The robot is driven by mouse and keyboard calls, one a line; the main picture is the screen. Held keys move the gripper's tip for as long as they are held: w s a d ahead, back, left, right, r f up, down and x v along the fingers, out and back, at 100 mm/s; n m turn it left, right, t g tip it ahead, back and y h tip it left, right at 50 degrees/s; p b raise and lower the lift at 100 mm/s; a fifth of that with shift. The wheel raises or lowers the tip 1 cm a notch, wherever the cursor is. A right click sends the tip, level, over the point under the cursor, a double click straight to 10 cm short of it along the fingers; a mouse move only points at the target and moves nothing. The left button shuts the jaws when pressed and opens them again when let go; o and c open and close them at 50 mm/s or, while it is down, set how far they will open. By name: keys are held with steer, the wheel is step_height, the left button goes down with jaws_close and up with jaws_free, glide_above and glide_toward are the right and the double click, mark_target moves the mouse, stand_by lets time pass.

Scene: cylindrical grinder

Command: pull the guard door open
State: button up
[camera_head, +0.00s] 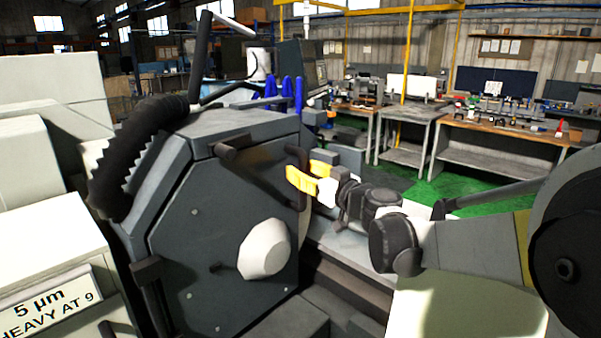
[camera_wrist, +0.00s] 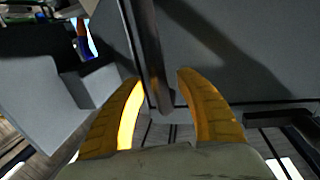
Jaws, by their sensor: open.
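In the wrist view, the handle bar (camera_wrist: 148,50) runs down between the two open fingers of my gripper (camera_wrist: 161,80). The fingers stand either side of the bar with gaps visible. A grey panel (camera_wrist: 230,50) lies behind the bar. Whether the door is ajar is unclear.
A thick black ribbed hose (camera_head: 135,155) arches over the guard's left side. White machine housings (camera_head: 50,180) fill the left. The machine bed (camera_head: 345,250) lies below my arm. Workbenches (camera_head: 510,150) stand at the back right, beyond a green floor (camera_head: 460,190).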

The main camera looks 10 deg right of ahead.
jaws_close()
